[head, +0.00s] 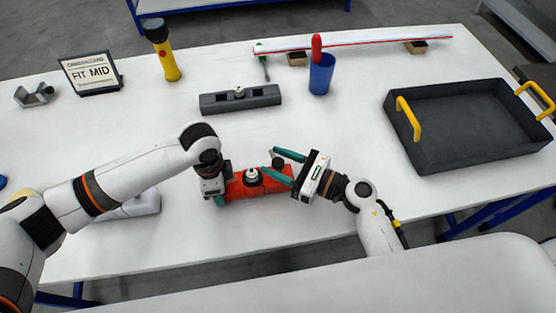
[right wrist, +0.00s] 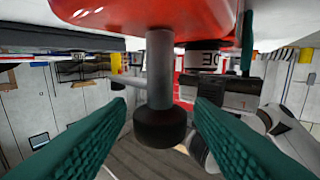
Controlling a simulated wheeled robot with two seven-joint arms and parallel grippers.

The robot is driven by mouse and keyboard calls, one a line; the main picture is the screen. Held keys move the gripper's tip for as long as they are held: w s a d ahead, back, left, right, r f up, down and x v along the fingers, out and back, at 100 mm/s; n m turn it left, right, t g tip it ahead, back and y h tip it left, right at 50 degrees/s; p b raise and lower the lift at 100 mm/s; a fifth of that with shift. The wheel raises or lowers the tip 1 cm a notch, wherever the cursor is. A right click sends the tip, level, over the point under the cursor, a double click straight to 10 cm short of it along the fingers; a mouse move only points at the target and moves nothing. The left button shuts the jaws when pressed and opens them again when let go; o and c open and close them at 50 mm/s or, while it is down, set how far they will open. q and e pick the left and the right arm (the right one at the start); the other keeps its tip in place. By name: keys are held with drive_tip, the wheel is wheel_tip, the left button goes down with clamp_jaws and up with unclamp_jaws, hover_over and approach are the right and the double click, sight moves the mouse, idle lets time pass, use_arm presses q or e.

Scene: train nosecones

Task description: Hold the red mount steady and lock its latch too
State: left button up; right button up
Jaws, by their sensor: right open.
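The red mount (head: 236,190) lies on the white table in the head view, with a round silver-and-black fitting on top. It also shows at the top of the right wrist view (right wrist: 205,15). My left gripper (head: 219,198) is at the mount's left end, with a teal finger against its near side; its other finger is hidden. The latch (head: 277,162), a grey post with a black knob, is at the mount's right end. In the right wrist view the latch (right wrist: 160,128) stands between the fingers of my open right gripper (head: 270,160), with gaps on both sides.
A grey block (head: 265,97) with a similar fitting lies behind the mount. A blue cup (head: 321,78), a yellow flashlight (head: 167,62) and a sign (head: 90,72) stand farther back. A dark tray (head: 460,151) with yellow handles is on the right. Table between is clear.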

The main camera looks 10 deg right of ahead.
drive_tip(key=shift+a, duration=0.1)
drive_tip(key=shift+c, duration=0.6)
drive_tip(key=c, duration=0.9)
drive_tip(key=shift+w+n+g+y, duration=0.1)
drive_tip(key=shift+n+g+y, duration=0.2)
drive_tip(key=shift+g, duration=0.1)
drive_tip(key=n+g+y, duration=0.2)
drive_tip(key=n+g, duration=0.1)
drive_tip(key=g, duration=0.2)
drive_tip(key=shift+n, duration=0.3)
use_arm(q)
drive_tip(key=shift+d, duration=0.1)
use_arm(e)
drive_tip(key=n+g, duration=0.2)
drive_tip(key=g, duration=0.1)
drive_tip(key=n+g, duration=0.2)
drive_tip(key=g, duration=0.2)
drive_tip(key=shift+n+y, duration=0.3)
drive_tip(key=shift+y, duration=0.1)
drive_tip(key=n+g+h, duration=0.1)
drive_tip(key=n+g, duration=0.1)
drive_tip(key=g, duration=0.1)
drive_tip(key=n+g+h, duration=0.1)
drive_tip(key=n+g, duration=0.1)
drive_tip(key=g, duration=0.1)
drive_tip(key=shift+g, duration=0.4)
drive_tip(key=shift+n+g+h, duration=1.4)
drive_tip(key=shift+n+g, duration=0.3)
drive_tip(key=shift+g, duration=0.2)
